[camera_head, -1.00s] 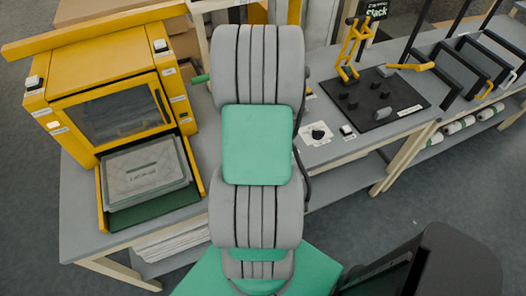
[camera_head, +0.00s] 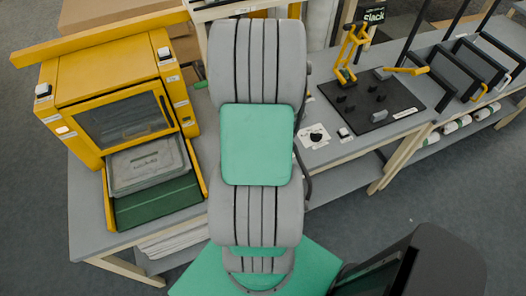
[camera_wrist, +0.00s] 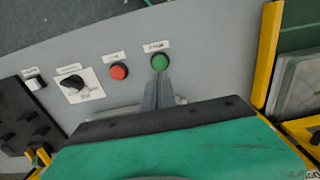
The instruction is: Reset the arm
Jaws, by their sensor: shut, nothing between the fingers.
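My gripper (camera_wrist: 157,93) shows in the wrist view with its two grey fingers together and nothing between them. The fingertips appear over the grey worktop, just below a green button (camera_wrist: 160,62) in the picture; whether they touch it I cannot tell. My grey and green arm runs up the middle of the head view and hides the gripper there.
A yellow machine (camera_head: 110,95) stands left, with a grey lidded tray (camera_head: 147,166) on its green drawer bed (camera_head: 158,202). A red button (camera_wrist: 119,72) and black knob (camera_wrist: 73,84) sit nearby. A black peg board (camera_head: 372,103) and black racks (camera_head: 470,65) stand right.

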